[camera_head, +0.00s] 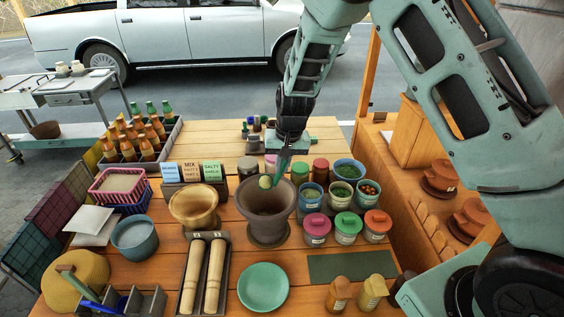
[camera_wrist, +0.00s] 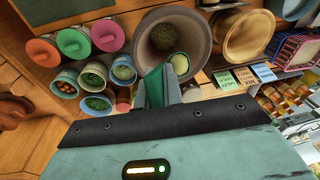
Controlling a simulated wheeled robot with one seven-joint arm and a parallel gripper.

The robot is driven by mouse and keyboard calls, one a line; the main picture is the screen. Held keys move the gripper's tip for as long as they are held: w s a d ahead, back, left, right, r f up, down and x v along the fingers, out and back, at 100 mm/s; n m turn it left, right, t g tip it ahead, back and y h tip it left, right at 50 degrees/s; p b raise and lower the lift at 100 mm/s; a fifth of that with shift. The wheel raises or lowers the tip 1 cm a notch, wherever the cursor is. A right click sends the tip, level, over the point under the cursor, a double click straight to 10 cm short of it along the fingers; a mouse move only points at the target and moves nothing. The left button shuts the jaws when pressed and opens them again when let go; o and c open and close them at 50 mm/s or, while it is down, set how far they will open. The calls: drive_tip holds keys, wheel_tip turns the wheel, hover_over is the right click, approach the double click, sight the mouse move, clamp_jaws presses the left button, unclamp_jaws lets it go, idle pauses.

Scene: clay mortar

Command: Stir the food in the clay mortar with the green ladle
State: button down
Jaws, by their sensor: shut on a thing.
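The clay mortar (camera_head: 268,228) is a dark brown-grey, wide-mouthed vessel standing near the middle of the wooden table. In the wrist view, the clay mortar (camera_wrist: 143,47) shows a dark green clump of food (camera_wrist: 167,39) inside. My gripper (camera_head: 285,150) is above the mortar's far side and shut on the green ladle (camera_head: 280,167). The ladle also shows between the jaws in the wrist view (camera_wrist: 153,88). A pale green round piece, seemingly the ladle's end, is at the mortar's mouth; I cannot tell whether it touches the rim or food.
A tan mortar (camera_head: 195,206) stands close on the left. Two wooden pestles (camera_head: 203,275) lie in a tray in front, beside a green plate (camera_head: 263,288). Several lidded jars and bowls (camera_head: 347,228) crowd the right. Small signs (camera_head: 191,171) stand behind the tan mortar.

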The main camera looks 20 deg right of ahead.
drive_tip(key=s+a+f+t+h+b, duration=0.2)
drive_tip(key=s+f+t+b, duration=0.4)
drive_tip(key=b, duration=0.8)
drive_tip(key=shift+s+f+t, duration=0.35)
drive_tip(key=shift+f+t, duration=0.5)
drive_tip(key=shift+t, duration=0.05)
